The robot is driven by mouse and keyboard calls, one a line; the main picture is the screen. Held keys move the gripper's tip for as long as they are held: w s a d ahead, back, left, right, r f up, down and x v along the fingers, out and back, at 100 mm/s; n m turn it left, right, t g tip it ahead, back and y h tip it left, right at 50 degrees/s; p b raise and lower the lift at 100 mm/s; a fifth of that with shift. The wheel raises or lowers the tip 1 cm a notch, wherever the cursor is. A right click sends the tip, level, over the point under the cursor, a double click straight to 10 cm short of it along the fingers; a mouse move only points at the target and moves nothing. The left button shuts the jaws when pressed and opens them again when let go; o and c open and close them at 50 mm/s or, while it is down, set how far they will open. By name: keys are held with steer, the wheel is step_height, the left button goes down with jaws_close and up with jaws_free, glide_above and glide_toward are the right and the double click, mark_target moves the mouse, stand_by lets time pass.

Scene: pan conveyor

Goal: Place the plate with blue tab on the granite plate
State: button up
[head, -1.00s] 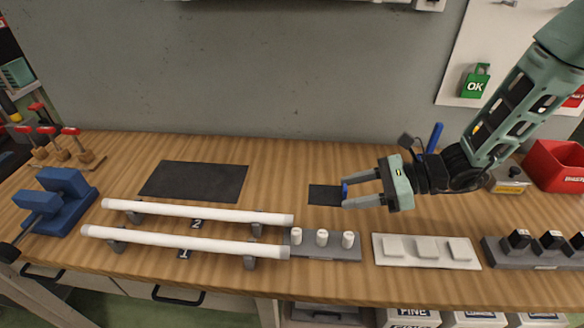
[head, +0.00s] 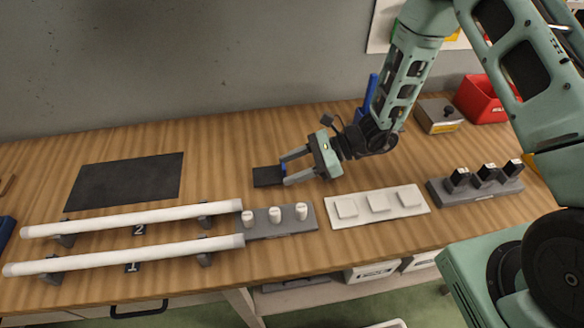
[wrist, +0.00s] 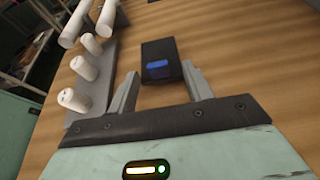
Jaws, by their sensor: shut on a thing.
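The plate with blue tab (head: 268,177) is a small dark square. Its blue tab (wrist: 158,69) lies between my fingertips in the wrist view. My gripper (head: 285,170) is shut on the plate by this tab, and the plate (wrist: 157,48) extends out ahead of the fingers. I cannot tell whether the plate touches the table or is slightly above it. The granite plate (head: 125,181) is a large dark flat slab on the table at the left of the head view, with its top bare. My gripper is to its right, apart from it.
Two white tubes (head: 130,219) lie on supports in front of the granite plate. A grey block with white pegs (head: 275,216), a white tray with square pads (head: 378,202) and a block with black cubes (head: 483,176) line the front. The table between the granite plate and my gripper is clear.

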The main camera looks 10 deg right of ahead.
steer(key=shift+f, duration=0.55)
steer(key=shift+f, duration=0.1)
steer(key=shift+f, duration=0.15)
steer(key=o, duration=1)
